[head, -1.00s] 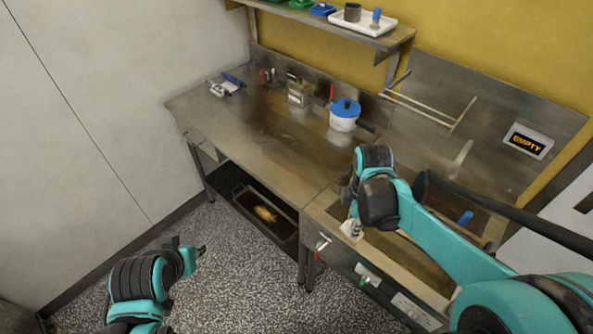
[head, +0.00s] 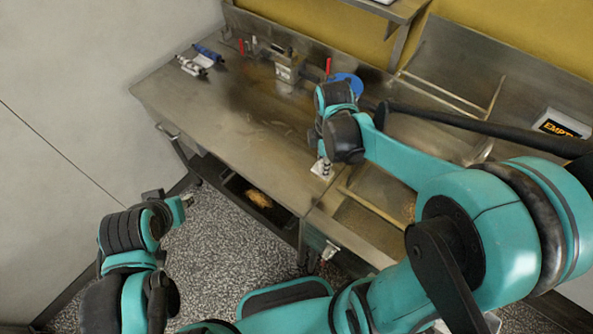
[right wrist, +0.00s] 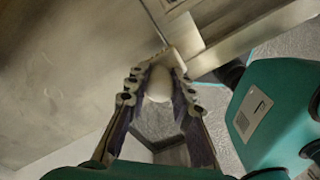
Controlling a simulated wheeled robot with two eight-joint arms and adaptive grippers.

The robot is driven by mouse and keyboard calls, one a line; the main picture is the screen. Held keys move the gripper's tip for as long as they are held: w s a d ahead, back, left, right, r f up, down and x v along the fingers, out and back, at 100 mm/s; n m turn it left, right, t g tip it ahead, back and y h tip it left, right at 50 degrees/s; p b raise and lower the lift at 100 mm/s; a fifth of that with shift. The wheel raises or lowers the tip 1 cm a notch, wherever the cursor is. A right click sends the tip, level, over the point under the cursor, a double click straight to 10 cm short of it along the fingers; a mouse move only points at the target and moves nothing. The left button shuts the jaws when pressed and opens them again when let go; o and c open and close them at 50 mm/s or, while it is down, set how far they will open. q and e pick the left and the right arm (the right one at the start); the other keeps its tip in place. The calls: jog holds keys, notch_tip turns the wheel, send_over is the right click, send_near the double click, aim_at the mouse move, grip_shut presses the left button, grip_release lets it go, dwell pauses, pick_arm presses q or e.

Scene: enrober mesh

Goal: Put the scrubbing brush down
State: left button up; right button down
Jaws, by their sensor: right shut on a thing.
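The scrubbing brush (head: 321,169) shows as a small pale piece below my right gripper (head: 324,152) in the head view. It is at the front edge of the steel worktop (head: 240,125), left of the framed basin; I cannot tell whether it touches the steel. In the right wrist view my right gripper (right wrist: 159,88) is shut on the brush's pale rounded part (right wrist: 159,84), one finger on each side. The gripper hides much of the brush in the head view. My left gripper (head: 187,201) is over the floor at the lower left, away from the worktop; its jaw opening is unclear.
A blue-lidded pot (head: 352,82) stands behind my right gripper, partly hidden. A metal box (head: 287,70) and white-and-blue items (head: 200,60) are farther left. The framed basin (head: 373,218) is to the right. The worktop's middle is clear. An "EMPTY" display (head: 563,125) is at the right.

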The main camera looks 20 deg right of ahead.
jog(key=w+a+f+b, duration=0.1)
jog(key=a+f, duration=0.1)
jog(key=f, duration=0.1)
jog(key=w+a+f+b, duration=0.1)
jog(key=w+a+f, duration=0.1)
jog(key=f, duration=0.1)
jog(key=w+a+f+b, duration=0.1)
jog(key=a+f, duration=0.1)
jog(key=shift+w+f, duration=0.35)
jog(key=shift+f, duration=0.05)
jog(key=shift+r, duration=0.1)
jog(key=c, duration=1.7)
grip_release()
jog(key=shift+f, duration=0.2)
jog(key=shift+c, duration=0.2)
jog(key=o, duration=0.4)
jog(key=shift+r, duration=0.1)
